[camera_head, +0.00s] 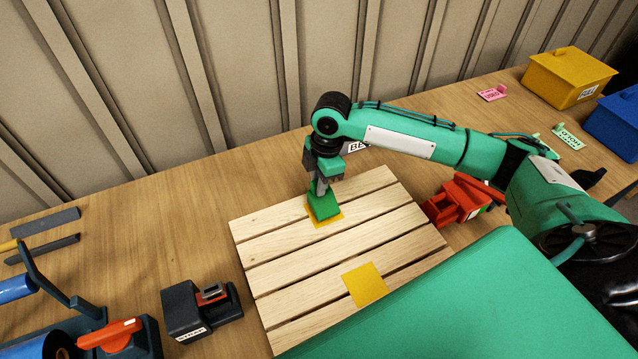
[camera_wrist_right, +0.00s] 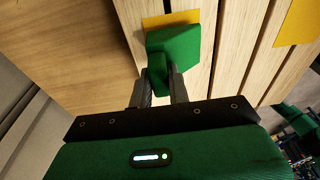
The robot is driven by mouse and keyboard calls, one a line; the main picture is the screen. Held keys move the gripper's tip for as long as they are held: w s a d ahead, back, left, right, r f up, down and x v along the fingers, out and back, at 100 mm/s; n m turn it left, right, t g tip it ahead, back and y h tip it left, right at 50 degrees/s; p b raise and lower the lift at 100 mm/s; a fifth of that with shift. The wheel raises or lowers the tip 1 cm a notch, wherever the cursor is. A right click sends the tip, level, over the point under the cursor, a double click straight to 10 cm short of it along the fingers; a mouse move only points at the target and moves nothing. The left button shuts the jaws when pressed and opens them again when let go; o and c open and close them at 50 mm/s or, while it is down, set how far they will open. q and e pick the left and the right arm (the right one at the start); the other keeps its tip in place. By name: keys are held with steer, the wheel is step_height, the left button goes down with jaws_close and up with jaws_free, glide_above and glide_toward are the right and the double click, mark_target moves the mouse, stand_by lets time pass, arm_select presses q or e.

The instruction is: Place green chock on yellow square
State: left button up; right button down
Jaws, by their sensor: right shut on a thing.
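The green chock (camera_head: 322,205) is over the far yellow square (camera_head: 332,220) on the slatted wooden pallet (camera_head: 290,245). It covers most of that square; I cannot tell whether it touches it. My right gripper (camera_head: 321,187) points down and is shut on the chock's upper part. In the right wrist view the chock (camera_wrist_right: 175,52) sits between the fingers (camera_wrist_right: 158,85), with a strip of the yellow square (camera_wrist_right: 170,20) showing beyond it. A second yellow square (camera_head: 365,284) lies bare nearer the front of the pallet. My left gripper is not in view.
A red object (camera_head: 462,203) stands right of the pallet, close to my right arm. A black device (camera_head: 198,311) stands at its left front. Yellow (camera_head: 566,78) and blue (camera_head: 617,122) boxes are at the far right.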

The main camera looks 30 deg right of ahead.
steer(key=shift+f, duration=0.85)
steer(key=c, duration=1.3)
jaws_free()
steer(key=shift+f, duration=0.1)
steer(key=r+b, duration=0.1)
steer(key=r, duration=0.3)
steer(key=d+r+b, duration=0.1)
steer(key=r, duration=0.3)
steer(key=r+b, duration=0.1)
steer(key=r, duration=0.3)
steer(key=shift+d, duration=0.4)
steer(key=shift+r, duration=0.1)
